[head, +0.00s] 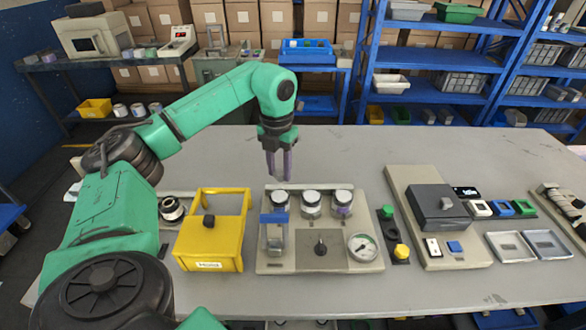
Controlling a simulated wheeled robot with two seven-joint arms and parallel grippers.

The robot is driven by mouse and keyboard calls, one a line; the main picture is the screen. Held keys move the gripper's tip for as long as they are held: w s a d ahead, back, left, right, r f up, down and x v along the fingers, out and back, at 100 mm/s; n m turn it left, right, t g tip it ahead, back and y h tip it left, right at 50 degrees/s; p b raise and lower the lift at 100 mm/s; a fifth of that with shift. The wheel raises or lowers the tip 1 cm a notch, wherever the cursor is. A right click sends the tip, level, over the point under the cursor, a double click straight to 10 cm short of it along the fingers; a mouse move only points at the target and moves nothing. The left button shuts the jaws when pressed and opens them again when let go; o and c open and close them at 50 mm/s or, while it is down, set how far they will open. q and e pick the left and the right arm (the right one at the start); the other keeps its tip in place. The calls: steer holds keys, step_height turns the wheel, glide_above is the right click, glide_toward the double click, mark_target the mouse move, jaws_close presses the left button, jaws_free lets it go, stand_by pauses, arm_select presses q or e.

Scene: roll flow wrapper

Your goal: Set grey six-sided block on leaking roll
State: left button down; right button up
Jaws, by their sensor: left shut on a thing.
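My left gripper (280,174) points down in the air above the back edge of the beige fixture (263,262). It is shut on a small greyish piece, taken as the grey six-sided block; the fingers hide most of it and its sides cannot be counted. Several centimetres of clear space separate it from the fixture. Three pale-topped rolls stand in a row there: a left roll (280,198), a middle roll (311,204) and a right roll (342,203). A blue clamp (273,217) is at the left roll. I cannot tell which roll leaks. My right gripper is not in view.
A yellow frame box (207,252) stands left of the fixture, with a dark round part (172,208) behind it. A gauge (362,246) sits on the fixture. To its right are a button strip (401,251) and a grey box (433,212). The table's back middle is clear.

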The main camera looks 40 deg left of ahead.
arm_select(q)
steer(key=shift+s+a+f, duration=0.15)
steer(key=shift+s+a, duration=0.15)
steer(key=shift+a, duration=0.2)
steer(key=shift+f, duration=0.15)
steer(key=f+b, duration=0.4)
steer(key=b, duration=0.1)
steer(key=shift+w+d+f, duration=0.15)
steer(key=shift+d+f, duration=0.05)
steer(key=shift+f, duration=0.15)
steer(key=shift+f+b, duration=0.3)
steer(key=shift+f, duration=0.5)
steer(key=shift+c, duration=2)
jaws_free()
